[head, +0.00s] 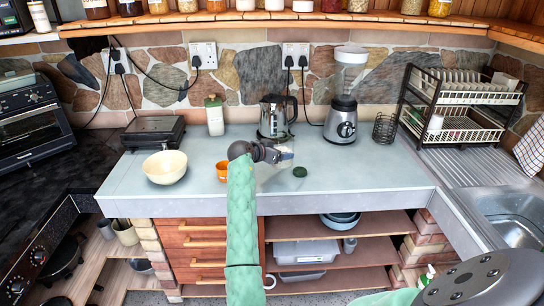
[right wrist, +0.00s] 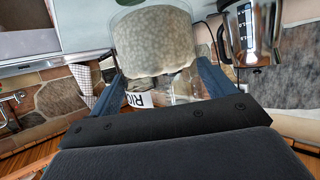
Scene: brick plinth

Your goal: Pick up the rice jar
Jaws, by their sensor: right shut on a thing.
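The rice jar (right wrist: 152,45) is clear glass with pale grains inside and a white label (right wrist: 140,99) reading upside down in the right wrist view. My right gripper (right wrist: 160,84) is shut on it, with one finger at each side. In the head view, my right gripper (head: 284,155) is over the middle of the counter, and it and the arm hide most of the jar. I cannot tell there whether the jar touches the counter.
On the counter (head: 370,190), a dark green lid-like disc (head: 300,171) lies right of the gripper. An orange cup (head: 221,171) and cream bowl (head: 165,167) are left. A kettle (head: 273,118) and blender (head: 342,120) stand behind. A dish rack (head: 460,130) is right. The front right counter is clear.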

